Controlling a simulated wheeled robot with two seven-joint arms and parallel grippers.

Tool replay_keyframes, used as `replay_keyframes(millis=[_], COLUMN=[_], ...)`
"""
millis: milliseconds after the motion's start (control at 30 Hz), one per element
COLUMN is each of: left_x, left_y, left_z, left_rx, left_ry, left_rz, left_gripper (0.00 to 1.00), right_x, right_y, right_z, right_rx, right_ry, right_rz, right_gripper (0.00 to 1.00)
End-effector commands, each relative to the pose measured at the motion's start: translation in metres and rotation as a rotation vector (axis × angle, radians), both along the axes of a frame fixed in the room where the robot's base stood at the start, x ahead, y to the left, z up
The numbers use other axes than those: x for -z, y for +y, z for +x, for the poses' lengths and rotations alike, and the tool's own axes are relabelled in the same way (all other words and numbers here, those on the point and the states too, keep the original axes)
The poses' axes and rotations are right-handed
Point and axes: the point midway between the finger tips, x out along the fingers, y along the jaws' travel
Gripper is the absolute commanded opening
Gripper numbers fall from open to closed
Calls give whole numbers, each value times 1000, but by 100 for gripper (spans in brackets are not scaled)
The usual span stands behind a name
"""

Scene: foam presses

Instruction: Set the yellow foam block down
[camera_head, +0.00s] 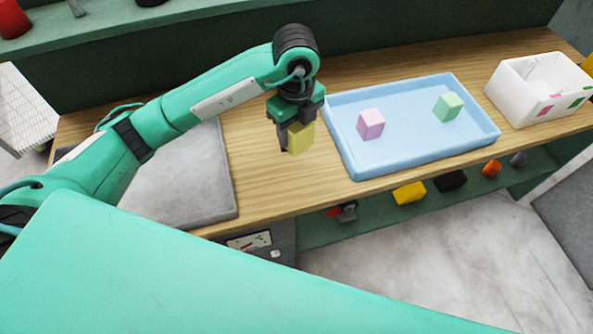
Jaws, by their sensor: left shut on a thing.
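The yellow foam block (301,138) is in my left gripper (291,136), over the wooden bench (275,184) just left of the blue tray. The gripper points down and is shut on the block. Part of the block is hidden behind a dark finger. I cannot tell whether the block touches the wood or hangs above it. My right gripper is not in view.
A blue tray (420,155) holds a pink block (370,124) and a green block (447,106). A white bin (540,88) stands at the right. A grey slab (190,185) lies at the left. Bare wood lies between slab and tray.

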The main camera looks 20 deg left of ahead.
Motion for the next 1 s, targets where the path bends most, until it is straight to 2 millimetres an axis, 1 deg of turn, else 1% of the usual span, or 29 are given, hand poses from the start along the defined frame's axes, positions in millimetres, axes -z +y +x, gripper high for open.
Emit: replay_keyframes(millis=[33, 67, 100, 400, 500, 733, 900, 1000], left_x=[11, 16, 25, 103, 122, 144, 169, 178], left_y=[0, 0, 1, 1, 1, 1, 1, 0], left_z=[-1, -2, -2, -1, -1, 0, 0, -1], left_rx=[-2, -1, -3, -1, -1, -1, -1, 0], left_ry=[6, 6, 8, 5, 3, 3, 3, 1], left_rz=[-1, -1, 2, 2, 2, 2, 2, 1], left_gripper=[32, 32, 32, 32, 32, 32, 32, 32], right_x=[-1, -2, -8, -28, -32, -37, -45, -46], right_y=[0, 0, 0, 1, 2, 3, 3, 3], right_z=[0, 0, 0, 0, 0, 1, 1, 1], right_rx=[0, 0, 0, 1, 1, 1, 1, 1], right_ry=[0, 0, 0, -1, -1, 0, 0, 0], right_rz=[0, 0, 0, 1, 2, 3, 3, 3], right_gripper=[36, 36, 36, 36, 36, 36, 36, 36])
